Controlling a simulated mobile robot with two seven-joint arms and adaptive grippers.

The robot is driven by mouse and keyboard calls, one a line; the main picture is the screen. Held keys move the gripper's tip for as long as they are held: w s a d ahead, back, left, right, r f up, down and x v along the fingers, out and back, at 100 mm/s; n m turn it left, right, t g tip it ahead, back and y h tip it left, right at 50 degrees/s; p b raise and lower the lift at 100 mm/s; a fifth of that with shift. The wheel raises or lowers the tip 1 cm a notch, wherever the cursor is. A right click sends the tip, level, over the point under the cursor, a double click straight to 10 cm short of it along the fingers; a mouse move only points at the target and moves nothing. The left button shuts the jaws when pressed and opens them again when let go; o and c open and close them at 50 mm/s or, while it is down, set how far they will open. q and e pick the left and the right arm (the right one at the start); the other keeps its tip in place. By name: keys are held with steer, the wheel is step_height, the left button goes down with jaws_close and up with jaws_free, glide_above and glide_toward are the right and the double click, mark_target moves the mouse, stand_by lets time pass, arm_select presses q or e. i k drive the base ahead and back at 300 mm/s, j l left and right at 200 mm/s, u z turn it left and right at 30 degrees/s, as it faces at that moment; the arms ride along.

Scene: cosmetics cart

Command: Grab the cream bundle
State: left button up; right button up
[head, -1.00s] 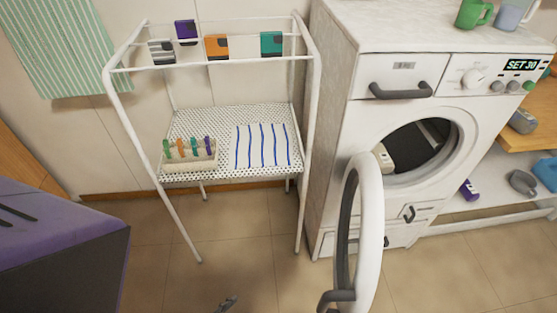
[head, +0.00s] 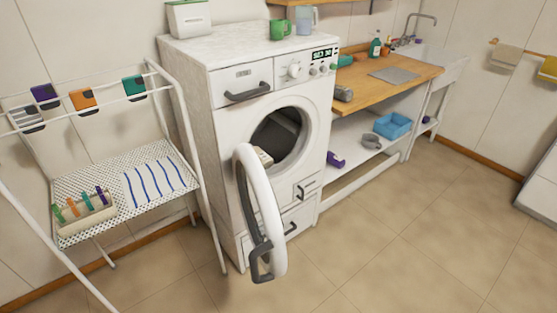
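No thing in view is clearly a cream bundle. A pale cream item with a dark mark (head: 263,157) sits at the opening of the washing machine (head: 228,125), partly hidden by its open round door (head: 264,235). A cream cloth (head: 508,60) hangs folded over a wall rail at the far right. A greyish rolled item (head: 343,94) lies on the wooden counter's near left end. Neither of my grippers shows in the head view.
A drying rack (head: 185,125) with colored cloths stands left, holding a striped cloth (head: 155,185) and a peg tray (head: 90,222). The wooden counter (head: 420,72) has a blue basin (head: 393,125) on the shelf below. The door juts over the floor. Tiled floor (head: 400,230) at right is clear.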

mark_target(267, 161)
steer(key=i+l+z, duration=0.1)
steer(key=z, duration=0.25)
steer(key=i+l+z, duration=0.1)
steer(key=z, duration=0.3)
steer(key=i+z, duration=0.2)
steer(key=z, duration=0.15)
steer(key=i+l+u, duration=0.1)
steer(key=i, duration=0.4)
steer(key=i+l, duration=0.2)
steer(key=i, duration=0.3)
steer(key=i+l+u, duration=0.15)
steer(key=i, duration=0.4)
steer(key=i+j+u, duration=0.15)
steer(key=i+u, duration=0.15)
steer(key=u, duration=0.15)
steer(key=i+u, duration=0.45)
steer(key=i+l+u, duration=0.1)
steer(key=u, duration=0.35)
steer(key=i+u, duration=0.3)
steer(key=i, duration=0.4)
